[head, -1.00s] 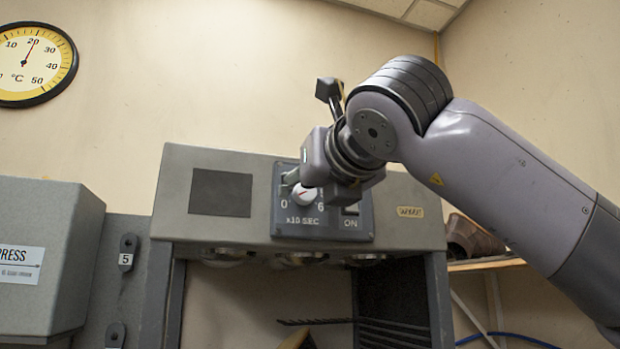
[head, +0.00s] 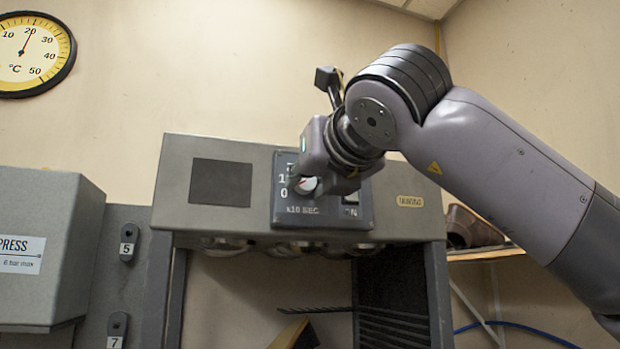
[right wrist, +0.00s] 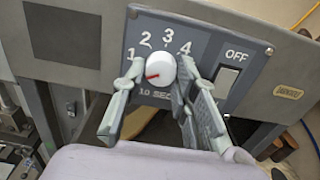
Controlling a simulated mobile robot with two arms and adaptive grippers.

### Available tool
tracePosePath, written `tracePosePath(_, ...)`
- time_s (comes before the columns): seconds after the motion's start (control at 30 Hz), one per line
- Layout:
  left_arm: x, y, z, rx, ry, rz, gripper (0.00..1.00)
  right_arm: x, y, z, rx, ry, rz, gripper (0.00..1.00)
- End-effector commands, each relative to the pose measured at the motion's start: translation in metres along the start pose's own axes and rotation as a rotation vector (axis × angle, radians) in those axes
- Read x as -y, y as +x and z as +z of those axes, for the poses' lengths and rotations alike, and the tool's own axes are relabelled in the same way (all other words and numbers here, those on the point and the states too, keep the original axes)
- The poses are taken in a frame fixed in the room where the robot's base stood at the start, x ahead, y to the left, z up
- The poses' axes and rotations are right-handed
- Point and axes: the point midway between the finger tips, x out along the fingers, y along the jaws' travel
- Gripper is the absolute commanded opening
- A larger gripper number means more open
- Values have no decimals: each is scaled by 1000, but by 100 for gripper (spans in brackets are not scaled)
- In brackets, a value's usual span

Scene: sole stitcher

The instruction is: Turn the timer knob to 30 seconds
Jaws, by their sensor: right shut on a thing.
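The white timer knob (right wrist: 160,66) sits on the dark dial panel (head: 325,213). Its red pointer aims to the lower left, below the 1, with the numbers 1 to 4 arcing above it. The knob also shows partly in the head view (head: 307,185), behind the gripper. My right gripper (right wrist: 162,77) has one finger on each side of the knob and is shut on it; it also shows in the head view (head: 306,184). My left gripper is not in view.
An ON/OFF switch (right wrist: 227,80) sits just right of the knob. The grey machine housing (head: 221,148) surrounds the panel, with an open bay and dark rods (head: 390,320) below. A press box (head: 60,215) stands at the left, and a wooden shelf (head: 485,254) at the right.

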Motion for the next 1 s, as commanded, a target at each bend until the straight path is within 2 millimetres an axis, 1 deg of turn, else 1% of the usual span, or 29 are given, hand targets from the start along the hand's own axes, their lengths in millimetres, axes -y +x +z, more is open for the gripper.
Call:
tracePosePath(0.27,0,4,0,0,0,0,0,0,0,-1,1,22,-1,0)
tracePosePath(0.47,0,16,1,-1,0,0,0,0,-1,-3,1,109,0,0)
tracePosePath(0.8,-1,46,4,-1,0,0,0,-1,-1,-3,2,397,0,0)
tracePosePath(1.0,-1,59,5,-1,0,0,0,-1,0,-3,2,586,0,0)
